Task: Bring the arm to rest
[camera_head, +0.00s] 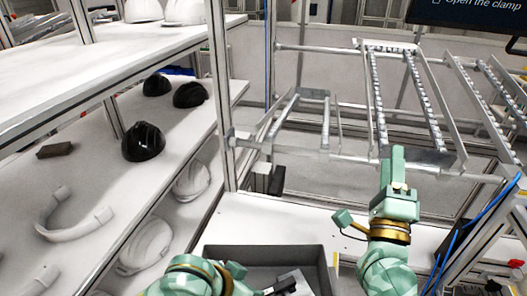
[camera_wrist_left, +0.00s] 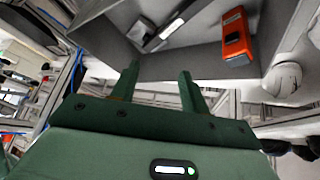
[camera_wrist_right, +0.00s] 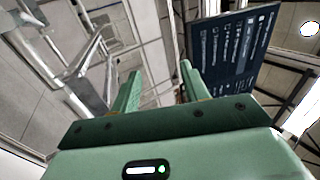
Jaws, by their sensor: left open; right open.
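My right gripper (camera_head: 392,160) points upward at the right of the head view, in front of the metal rail rack. In the right wrist view (camera_wrist_right: 160,80) its two green fingers stand apart with nothing between them. My left arm shows at the bottom of the head view, in front of a grey bin (camera_head: 262,251); its fingertips are not clear there. In the left wrist view my left gripper (camera_wrist_left: 157,77) has its fingers apart and empty. Beyond them are the grey bin, an orange device (camera_wrist_left: 237,38) and a black-and-white item (camera_wrist_left: 163,28).
A white shelf unit (camera_head: 90,192) on the left holds several black helmet shells (camera_head: 143,142), with white ones (camera_head: 150,246) lower down. A metal rail rack (camera_head: 408,100) stands behind my right gripper. A dark screen (camera_head: 470,14) hangs at top right. Blue cables (camera_head: 468,232) run at right.

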